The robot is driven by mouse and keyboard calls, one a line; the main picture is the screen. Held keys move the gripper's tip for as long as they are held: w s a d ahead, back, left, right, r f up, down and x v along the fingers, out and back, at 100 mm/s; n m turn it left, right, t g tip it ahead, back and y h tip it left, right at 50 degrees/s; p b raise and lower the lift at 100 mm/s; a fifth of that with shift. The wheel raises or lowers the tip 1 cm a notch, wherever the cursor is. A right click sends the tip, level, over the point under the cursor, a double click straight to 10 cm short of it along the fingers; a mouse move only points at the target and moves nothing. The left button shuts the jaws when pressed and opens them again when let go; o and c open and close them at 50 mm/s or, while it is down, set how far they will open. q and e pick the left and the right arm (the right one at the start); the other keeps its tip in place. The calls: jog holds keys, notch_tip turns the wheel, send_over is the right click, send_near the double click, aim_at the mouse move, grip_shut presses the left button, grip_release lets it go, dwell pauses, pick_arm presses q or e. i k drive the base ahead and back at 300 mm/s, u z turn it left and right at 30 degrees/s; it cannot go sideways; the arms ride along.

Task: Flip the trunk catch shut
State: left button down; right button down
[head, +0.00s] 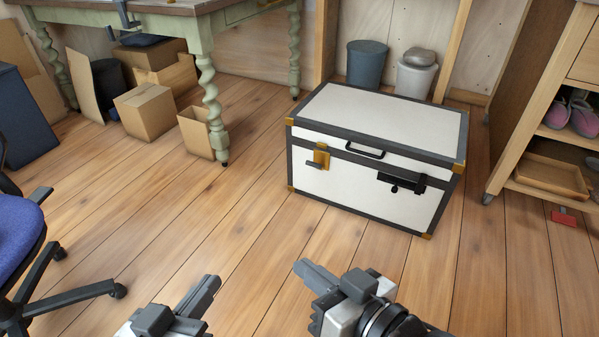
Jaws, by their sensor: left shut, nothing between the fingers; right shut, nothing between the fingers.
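The white trunk (345,178) with dark edging and brass corners stands on the plank floor, its lid down. A catch (320,160) with a brass plate and a dark lever sits at the left of its front; the lever sticks out from the face. A black latch (401,182) sits at the right of the front, and a black handle (364,150) lies between them on the lid. My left gripper (212,284) is shut and empty at the bottom of the view. My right gripper (304,266) is shut and empty, in front of the trunk and apart from it.
A green-legged table (206,70) with cardboard boxes (146,111) beneath stands at the back left. A blue office chair (20,240) is at the left edge. A wooden shelf unit (520,100) stands right of the trunk. Two bins (367,63) are behind. The floor before the trunk is clear.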

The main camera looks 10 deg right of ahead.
aim_at(317, 166)
jog(key=u, duration=0.55)
jog(key=i, duration=1.3)
jog(key=z, duration=0.75)
